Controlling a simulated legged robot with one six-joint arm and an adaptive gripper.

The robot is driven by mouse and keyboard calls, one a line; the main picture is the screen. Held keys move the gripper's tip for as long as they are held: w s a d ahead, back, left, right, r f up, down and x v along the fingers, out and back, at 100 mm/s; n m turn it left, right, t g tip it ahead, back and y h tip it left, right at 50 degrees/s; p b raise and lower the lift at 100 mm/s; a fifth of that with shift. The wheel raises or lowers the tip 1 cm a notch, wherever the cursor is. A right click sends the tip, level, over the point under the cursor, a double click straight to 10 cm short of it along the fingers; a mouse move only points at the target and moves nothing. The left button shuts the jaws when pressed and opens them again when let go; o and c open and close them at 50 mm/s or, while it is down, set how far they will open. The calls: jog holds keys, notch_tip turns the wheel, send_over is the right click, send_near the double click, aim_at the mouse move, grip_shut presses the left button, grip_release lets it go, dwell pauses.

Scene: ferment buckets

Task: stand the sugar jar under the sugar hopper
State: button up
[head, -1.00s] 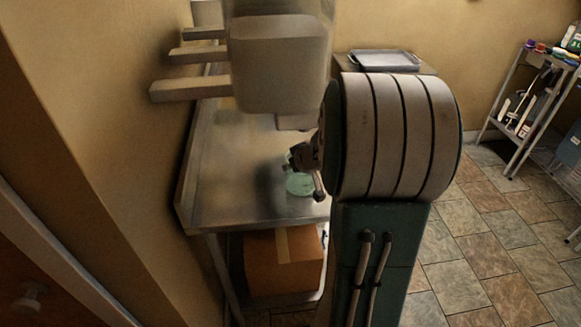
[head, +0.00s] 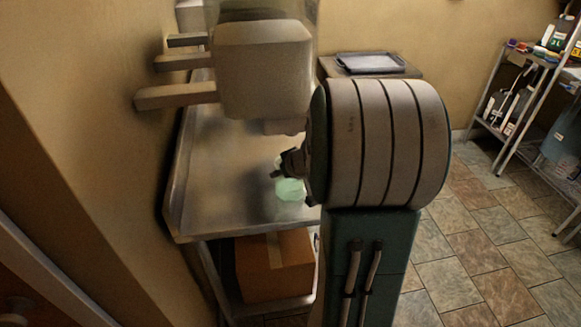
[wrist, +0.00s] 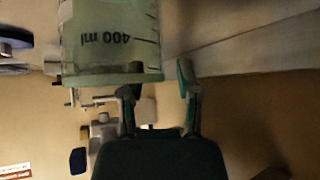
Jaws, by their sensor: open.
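A pale green, see-through jar (head: 290,190) stands on the steel table below and in front of the hanging hopper. In the wrist view the jar (wrist: 90,45) is close, with an upside-down 400 ml mark; no sugar label shows. My gripper (head: 281,172) is just behind and above the jar in the head view, partly hidden by my arm. In the wrist view my gripper (wrist: 160,75) is open, one finger overlapping the jar's lower edge and the other beyond its right side. A beige hopper (head: 262,70) hangs above the table; its label and most of its outlet are hidden.
The steel table (head: 215,205) runs along the left wall, bare at its near left. Wall brackets (head: 178,95) jut out beside the hopper. A cardboard box (head: 270,268) sits on the lower shelf. A tray (head: 370,63) stands behind; a bottle rack (head: 530,90) is far right.

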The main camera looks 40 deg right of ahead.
jog(key=v, duration=1.1)
